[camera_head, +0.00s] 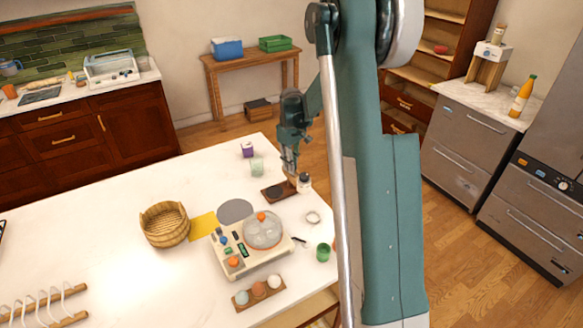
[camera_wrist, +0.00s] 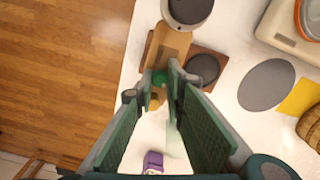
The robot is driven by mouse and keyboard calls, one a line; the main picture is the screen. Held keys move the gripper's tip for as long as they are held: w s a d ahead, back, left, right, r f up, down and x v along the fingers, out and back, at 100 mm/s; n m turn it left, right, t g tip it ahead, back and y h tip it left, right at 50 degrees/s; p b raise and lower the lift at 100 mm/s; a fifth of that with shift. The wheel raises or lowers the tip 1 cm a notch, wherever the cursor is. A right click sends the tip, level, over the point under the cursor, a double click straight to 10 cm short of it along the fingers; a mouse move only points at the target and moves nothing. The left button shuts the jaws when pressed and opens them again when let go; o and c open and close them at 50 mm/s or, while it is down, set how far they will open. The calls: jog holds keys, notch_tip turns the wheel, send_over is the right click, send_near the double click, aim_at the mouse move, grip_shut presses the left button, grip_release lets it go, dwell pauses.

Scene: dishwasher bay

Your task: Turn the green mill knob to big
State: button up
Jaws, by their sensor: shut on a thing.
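The mill (camera_wrist: 169,46) has a tan wooden part and a round grey-and-white end in the wrist view. Its green knob (camera_wrist: 160,76) shows small between my fingertips. My gripper (camera_wrist: 166,78) is shut on the green knob, with the two green fingers converging on it from either side. In the head view my gripper (camera_head: 291,172) points down at the table beside the mill's white part (camera_head: 304,183). The knob is hidden there, and its setting marks cannot be read in either view.
A brown board (camera_head: 269,195) with a dark disc lies beside the mill. A pale green glass (camera_head: 257,166) and a purple box (camera_head: 247,150) stand behind. The cooking appliance (camera_head: 225,258), grey disc (camera_head: 235,211) and basket (camera_head: 148,224) are nearer. The table's edge is close to the mill.

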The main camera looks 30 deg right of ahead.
jog(key=shift+n+b, duration=1.05)
jog(key=shift+n, duration=1.15)
jog(key=o, duration=0.9)
jog(key=shift+r, duration=0.15)
notch_tip(320, 180, up, 12)
jog(key=shift+f, duration=0.1)
